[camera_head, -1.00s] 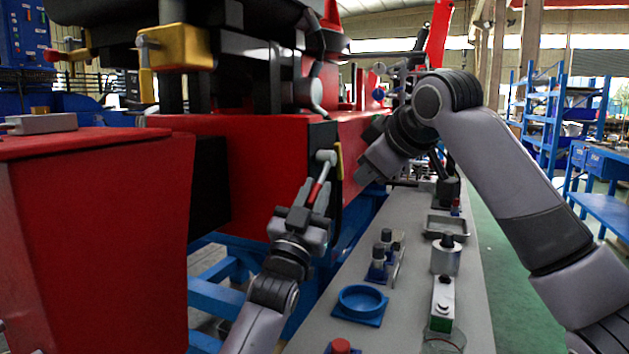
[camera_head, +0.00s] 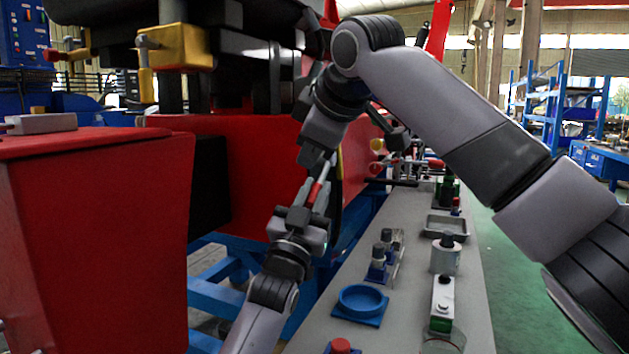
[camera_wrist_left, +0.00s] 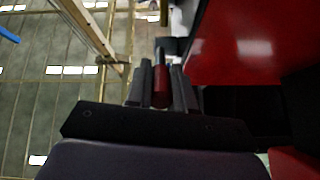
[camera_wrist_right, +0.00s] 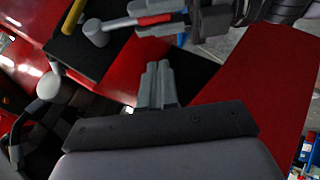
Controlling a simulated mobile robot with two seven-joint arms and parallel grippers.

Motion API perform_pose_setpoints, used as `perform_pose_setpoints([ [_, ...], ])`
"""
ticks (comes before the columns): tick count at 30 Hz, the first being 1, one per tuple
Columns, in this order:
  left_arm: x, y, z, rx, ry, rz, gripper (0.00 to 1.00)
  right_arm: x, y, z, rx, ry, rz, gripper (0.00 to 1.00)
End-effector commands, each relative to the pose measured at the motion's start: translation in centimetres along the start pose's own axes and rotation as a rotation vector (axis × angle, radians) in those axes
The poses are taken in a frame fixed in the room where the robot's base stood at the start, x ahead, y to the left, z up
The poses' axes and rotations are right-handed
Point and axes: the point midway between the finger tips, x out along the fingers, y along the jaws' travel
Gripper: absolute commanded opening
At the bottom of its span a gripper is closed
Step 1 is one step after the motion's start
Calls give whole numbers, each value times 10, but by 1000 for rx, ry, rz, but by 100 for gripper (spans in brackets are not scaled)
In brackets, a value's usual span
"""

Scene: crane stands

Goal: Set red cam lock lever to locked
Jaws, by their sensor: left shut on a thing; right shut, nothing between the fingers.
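The red-sleeved cam lock lever (camera_head: 315,191) stands tilted beside the black plate on the red machine's side. My left gripper (camera_head: 311,200) is shut on it; in the left wrist view the red sleeve (camera_wrist_left: 159,88) sits between the two fingers. In the right wrist view the lever's red part (camera_wrist_right: 155,18) runs from the left fingers towards a grey round knob (camera_wrist_right: 92,28). My right gripper (camera_wrist_right: 158,70) is shut and empty, apart from the lever in that view. In the head view my right gripper (camera_head: 314,158) hides the lever's upper end.
A grey bench (camera_head: 400,265) runs along the right with a blue round dish (camera_head: 361,302), a grey cylinder (camera_head: 445,254) and several small fixtures. A red box-shaped body (camera_head: 95,240) fills the left. The green floor (camera_head: 515,280) on the right is clear.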

Motion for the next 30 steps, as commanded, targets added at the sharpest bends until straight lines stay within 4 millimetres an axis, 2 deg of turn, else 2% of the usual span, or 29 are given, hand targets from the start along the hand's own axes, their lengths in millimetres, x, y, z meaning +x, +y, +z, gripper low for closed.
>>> perform_pose_setpoints([
  [1, 0, 0, 1, 0, -2, -1, 0, 9, -1, 0, 0, -3, -2, 0],
  [8, 0, 0, 1, 0, -2, -1, 0, 34, -1, 0, 1, -2, -1, 0],
  [15, 0, 0, 1, 0, -2, -1, 0, 57, 0, 24, 2, -1, 0, 0],
  [30, 0, 0, 1, 0, -2, -1, 0, 63, 0, 29, 0, 0, 2, 0],
])
